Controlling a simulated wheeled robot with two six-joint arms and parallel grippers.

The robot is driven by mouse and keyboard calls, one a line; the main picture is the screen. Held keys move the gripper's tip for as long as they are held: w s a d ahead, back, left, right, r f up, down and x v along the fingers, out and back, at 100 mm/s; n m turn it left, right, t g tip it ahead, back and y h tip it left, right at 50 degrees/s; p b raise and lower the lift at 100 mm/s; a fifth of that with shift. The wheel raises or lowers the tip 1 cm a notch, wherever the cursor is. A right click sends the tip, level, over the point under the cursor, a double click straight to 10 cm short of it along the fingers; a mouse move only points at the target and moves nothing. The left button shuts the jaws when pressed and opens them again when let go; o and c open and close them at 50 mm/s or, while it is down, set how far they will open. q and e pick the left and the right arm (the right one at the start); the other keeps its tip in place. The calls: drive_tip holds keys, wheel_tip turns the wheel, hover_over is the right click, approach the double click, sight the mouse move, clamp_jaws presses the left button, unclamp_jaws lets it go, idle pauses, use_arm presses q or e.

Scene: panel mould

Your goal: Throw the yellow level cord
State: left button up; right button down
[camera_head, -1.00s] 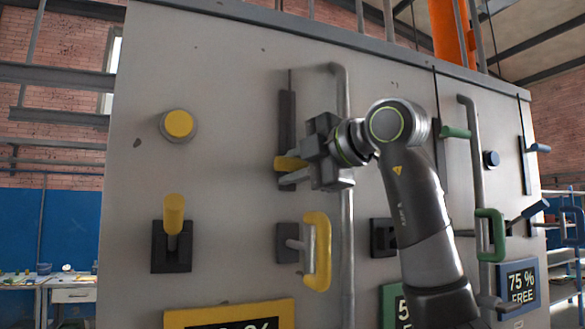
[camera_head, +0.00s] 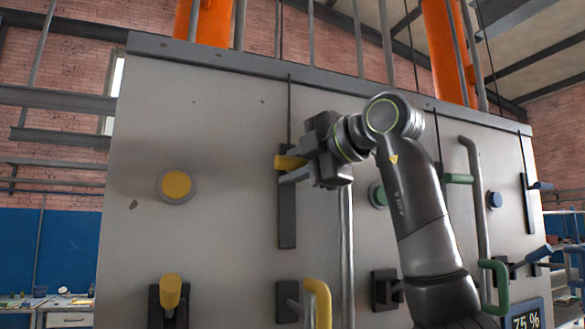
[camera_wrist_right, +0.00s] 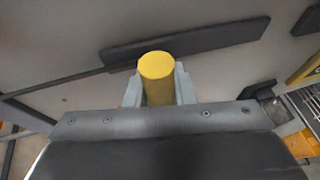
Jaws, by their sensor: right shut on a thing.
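The yellow handle of the level cord (camera_head: 289,162) sits at the upper end of its dark upright slot plate (camera_head: 287,215), with a thin cord running up the panel above it. My right gripper (camera_head: 292,170) is shut on this yellow handle. In the right wrist view the yellow handle (camera_wrist_right: 157,78) shows end-on as a round knob between the two pale fingers. My left gripper is not in view.
A round yellow button (camera_head: 176,185) and a yellow lever (camera_head: 170,290) are on the panel to the left. A yellow-gripped handle (camera_head: 320,300) is below. A grey vertical pipe (camera_head: 347,250) runs close behind my gripper. Green-handled controls (camera_head: 458,179) are to the right.

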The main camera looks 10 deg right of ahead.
drive_tip(key=c, duration=1.6)
unclamp_jaws()
drive_tip(key=shift+d+r, duration=0.1)
drive_tip(key=shift+r, duration=0.2)
drive_tip(key=o, duration=0.3)
drive_tip(key=shift+f, duration=0.1)
drive_tip(key=shift+o, duration=0.2)
drive_tip(key=shift+s+d, duration=0.1)
drive_tip(key=shift+s, duration=0.05)
drive_tip(key=b+v, duration=0.6)
drive_tip(key=v, duration=1.1)
drive_tip(key=shift+b, duration=0.4)
drive_tip(key=shift+f, duration=0.2)
